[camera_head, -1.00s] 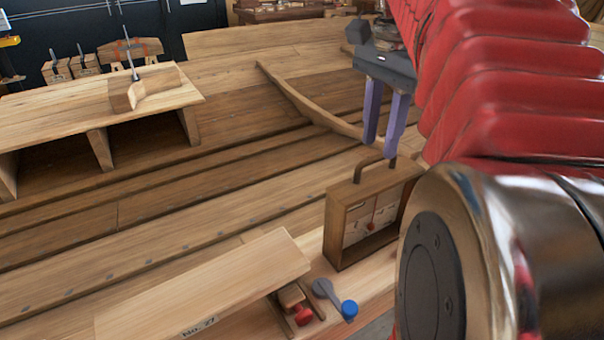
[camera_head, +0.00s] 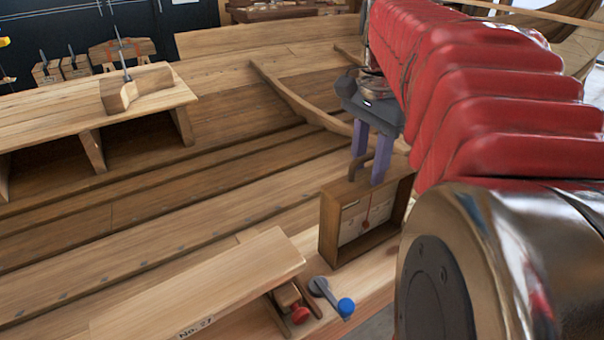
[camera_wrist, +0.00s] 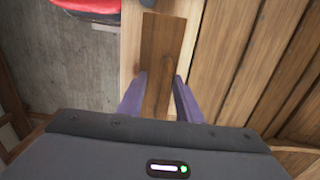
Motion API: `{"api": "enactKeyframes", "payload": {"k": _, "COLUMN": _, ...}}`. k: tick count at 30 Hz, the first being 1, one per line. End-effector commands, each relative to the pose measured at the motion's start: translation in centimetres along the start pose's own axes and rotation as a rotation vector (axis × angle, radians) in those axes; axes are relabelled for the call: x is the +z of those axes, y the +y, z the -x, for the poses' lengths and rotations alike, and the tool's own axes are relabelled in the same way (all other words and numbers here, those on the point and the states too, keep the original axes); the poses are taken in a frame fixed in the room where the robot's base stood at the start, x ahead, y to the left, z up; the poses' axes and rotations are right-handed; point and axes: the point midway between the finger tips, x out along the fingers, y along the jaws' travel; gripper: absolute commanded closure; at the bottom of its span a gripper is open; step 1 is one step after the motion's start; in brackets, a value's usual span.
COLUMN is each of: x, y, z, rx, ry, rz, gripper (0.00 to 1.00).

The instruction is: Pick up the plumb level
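The plumb level, a brown wooden box frame with a pale panel, a small red part inside and a handle on top, stands upright on the plank; its side frame (camera_head: 329,226) shows in the head view. My gripper (camera_head: 368,171) is open, its two purple fingers pointing down at the handle, the near one overlapping it in view. In the wrist view the gripper (camera_wrist: 160,77) has one finger on each side of the level's brown top (camera_wrist: 163,45), with gaps visible. Contact with the handle cannot be told.
A board marked No. 27 (camera_head: 200,285) lies in front left, with a red knob (camera_head: 300,315) and a blue-ended lever (camera_head: 331,297) beside it. A curved rib (camera_head: 290,98) crosses the planking behind.

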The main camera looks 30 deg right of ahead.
Motion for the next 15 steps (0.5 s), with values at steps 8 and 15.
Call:
{"api": "enactKeyframes", "payload": {"k": 8, "x": 0.05, "y": -0.01, "z": -1.21, "rx": 0.0, "ry": 0.0, "rz": 0.001, "gripper": 0.68}}
{"api": "enactKeyframes", "payload": {"k": 15, "x": 0.09, "y": -0.05, "z": -1.36, "rx": 0.0, "ry": 0.0, "rz": 0.002, "gripper": 0.68}}
